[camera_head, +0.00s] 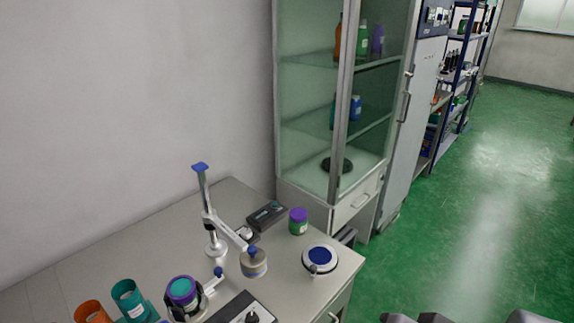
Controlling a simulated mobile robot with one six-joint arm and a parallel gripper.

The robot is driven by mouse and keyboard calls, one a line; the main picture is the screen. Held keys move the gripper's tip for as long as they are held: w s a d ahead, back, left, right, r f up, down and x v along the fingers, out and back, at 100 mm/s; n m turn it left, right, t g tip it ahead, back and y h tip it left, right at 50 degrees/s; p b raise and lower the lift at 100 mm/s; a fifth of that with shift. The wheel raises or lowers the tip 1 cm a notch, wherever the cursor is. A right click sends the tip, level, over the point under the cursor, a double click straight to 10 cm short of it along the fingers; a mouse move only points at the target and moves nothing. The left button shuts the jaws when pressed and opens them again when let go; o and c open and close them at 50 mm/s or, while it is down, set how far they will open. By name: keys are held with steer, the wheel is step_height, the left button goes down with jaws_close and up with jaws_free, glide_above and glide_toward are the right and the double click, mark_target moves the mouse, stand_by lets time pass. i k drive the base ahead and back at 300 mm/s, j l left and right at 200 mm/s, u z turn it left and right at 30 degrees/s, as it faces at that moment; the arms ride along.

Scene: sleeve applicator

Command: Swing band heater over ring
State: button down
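A metal post with a blue cap (201,168) stands on a round base on the bench. A jointed swing arm (225,230) reaches from it toward the lower right. At its end hangs a short beige and grey cylinder (254,265) with a blue knob, which looks like the band heater. To its right is a round white device with a blue disc (320,257). At the lower left, a purple-and-teal lidded jar (183,291) sits in a dark holder. I cannot tell which is the ring. The heater is apart from both.
A purple-lidded green jar (298,221) and a black box (266,215) stand behind the heater. Orange (91,312) and teal (129,298) cups and a black-topped device (240,308) are at the front. A glass cabinet (333,100) stands beyond the bench.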

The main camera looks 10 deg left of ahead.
mark_target(253, 259)
steer(key=l+u, duration=0.5)
steer(key=u, duration=0.2)
steer(key=k+j, duration=0.05)
